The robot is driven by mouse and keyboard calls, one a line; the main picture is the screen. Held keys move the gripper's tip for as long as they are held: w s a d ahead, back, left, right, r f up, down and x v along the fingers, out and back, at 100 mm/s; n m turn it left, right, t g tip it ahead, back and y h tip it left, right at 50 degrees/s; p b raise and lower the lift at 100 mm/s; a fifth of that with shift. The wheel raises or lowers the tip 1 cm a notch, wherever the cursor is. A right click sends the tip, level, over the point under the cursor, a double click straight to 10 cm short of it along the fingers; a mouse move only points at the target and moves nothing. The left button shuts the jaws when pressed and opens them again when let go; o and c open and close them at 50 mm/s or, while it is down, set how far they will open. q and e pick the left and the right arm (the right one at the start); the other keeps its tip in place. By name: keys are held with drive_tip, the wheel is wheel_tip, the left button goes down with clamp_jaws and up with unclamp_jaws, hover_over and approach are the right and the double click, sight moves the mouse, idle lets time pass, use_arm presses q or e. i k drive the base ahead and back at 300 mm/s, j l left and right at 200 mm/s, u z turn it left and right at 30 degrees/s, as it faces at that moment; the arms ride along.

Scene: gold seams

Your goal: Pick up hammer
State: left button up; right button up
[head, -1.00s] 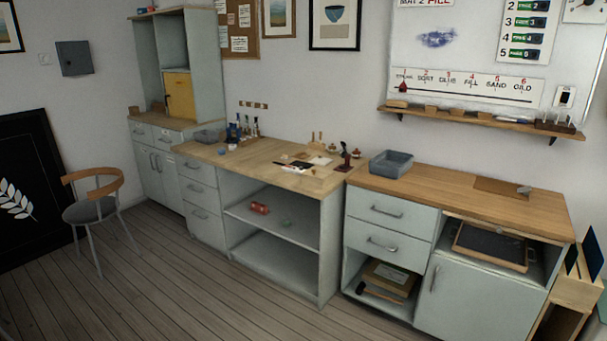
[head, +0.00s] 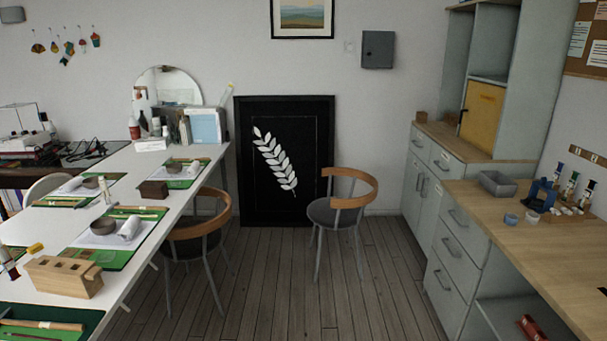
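I cannot make out a hammer for sure in the head view. Slim tools with wooden handles lie on the green mats of the long white table at the left, one of them a pale wooden stick (head: 42,325) on the nearest mat (head: 75,318). They are too small to tell what they are. Neither of my grippers is in view.
The white table (head: 150,210) runs along the left, with a wooden block with holes (head: 64,277) on it. Two chairs (head: 340,212) (head: 197,240) stand near it. A wood-topped workbench (head: 490,222) lines the right. The plank floor (head: 270,285) between is clear.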

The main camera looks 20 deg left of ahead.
sight(115, 206)
drive_tip(key=i+j+u, duration=0.15)
drive_tip(key=i+u, duration=0.25)
drive_tip(key=i, duration=0.2)
drive_tip(key=i+u, duration=0.45)
drive_tip(key=i, duration=0.15)
drive_tip(key=i+l+u, duration=0.4)
drive_tip(key=i, duration=0.2)
drive_tip(key=j, duration=0.1)
